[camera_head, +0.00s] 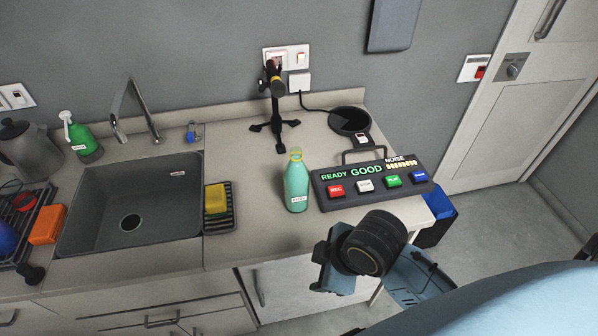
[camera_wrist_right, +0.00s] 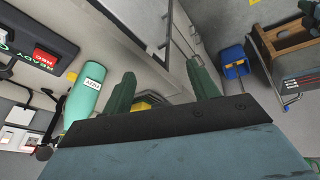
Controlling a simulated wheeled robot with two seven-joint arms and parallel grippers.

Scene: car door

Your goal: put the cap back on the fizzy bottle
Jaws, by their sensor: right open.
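The green fizzy bottle (camera_head: 297,186) stands upright on the counter, left of the button panel. Its top shows a yellowish ring (camera_head: 296,154); I cannot tell whether this is a cap or the bare neck. The bottle also shows in the right wrist view (camera_wrist_right: 86,98), left of the fingers, with its white label. No separate loose cap can be made out. My right gripper (camera_head: 328,262) is at the counter's front edge, nearer to me than the bottle and apart from it. Its two green fingers (camera_wrist_right: 163,88) are spread with nothing between them. My left gripper is not in view.
A panel with coloured buttons (camera_head: 372,182) stands right of the bottle. Behind are a microphone on a tripod (camera_head: 276,105) and a round black pad (camera_head: 348,120). A yellow sponge in a dark tray (camera_head: 220,222) and the sink (camera_head: 130,205) lie left. Clear counter surrounds the bottle's left.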

